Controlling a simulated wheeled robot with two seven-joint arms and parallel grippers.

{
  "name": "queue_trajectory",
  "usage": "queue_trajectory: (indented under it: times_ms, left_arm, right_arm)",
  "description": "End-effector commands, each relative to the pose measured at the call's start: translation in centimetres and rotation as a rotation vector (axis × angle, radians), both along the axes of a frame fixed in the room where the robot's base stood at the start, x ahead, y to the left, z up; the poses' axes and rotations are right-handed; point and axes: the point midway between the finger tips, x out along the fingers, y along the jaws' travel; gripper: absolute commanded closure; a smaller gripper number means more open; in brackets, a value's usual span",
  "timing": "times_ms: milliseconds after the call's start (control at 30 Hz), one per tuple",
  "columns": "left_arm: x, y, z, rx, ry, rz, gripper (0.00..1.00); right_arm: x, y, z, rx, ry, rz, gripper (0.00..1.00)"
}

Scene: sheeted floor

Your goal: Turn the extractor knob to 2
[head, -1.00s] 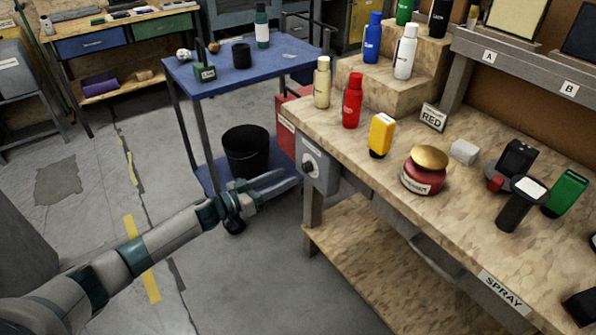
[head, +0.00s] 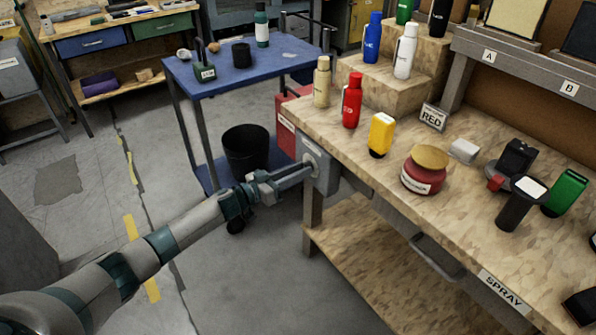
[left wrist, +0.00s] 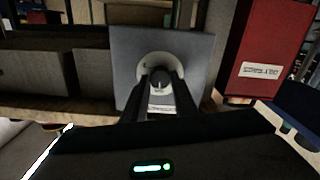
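The extractor knob (left wrist: 159,88) is a small dark knob on a pale round dial (left wrist: 160,66), on the face of a grey box (left wrist: 124,53). In the head view this grey box (head: 322,170) is fixed at the left end of the workbench. My left gripper (head: 312,168) reaches the box face from the left. In the left wrist view its two dark fingers (left wrist: 160,84) lie on either side of the knob, close together, and appear shut on it. The dial's marks are too small to read, and the fingers hide its lower part. My right gripper is not in view.
The wooden workbench (head: 300,112) holds several bottles, a red jar (head: 423,172) and other items. A red box (head: 287,122) hangs beside the grey box. A blue cart (head: 215,92) and a black bin (head: 246,150) stand behind my left arm. The floor in front is clear.

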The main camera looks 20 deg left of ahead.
Motion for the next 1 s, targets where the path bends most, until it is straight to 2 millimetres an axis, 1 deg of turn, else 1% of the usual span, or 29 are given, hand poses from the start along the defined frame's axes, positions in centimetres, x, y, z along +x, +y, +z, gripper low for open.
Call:
queue_trajectory:
  times_ms: [267,467,667,1000]
  left_arm:
    - [-0.01,0.02,0.01,0.007,-0.006,0.000,0.97]
    - [-0.02,0.02,0.02,0.045,-0.035,0.000,0.96]
    - [-0.03,0.03,0.03,0.128,-0.099,0.001,0.96]
    - [-0.04,0.01,0.00,0.354,-0.277,0.001,0.96]
  right_arm:
    - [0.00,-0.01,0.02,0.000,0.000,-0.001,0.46]
    - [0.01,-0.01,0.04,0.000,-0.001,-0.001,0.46]
    - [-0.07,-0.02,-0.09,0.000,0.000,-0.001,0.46]
    - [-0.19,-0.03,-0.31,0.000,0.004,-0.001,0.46]
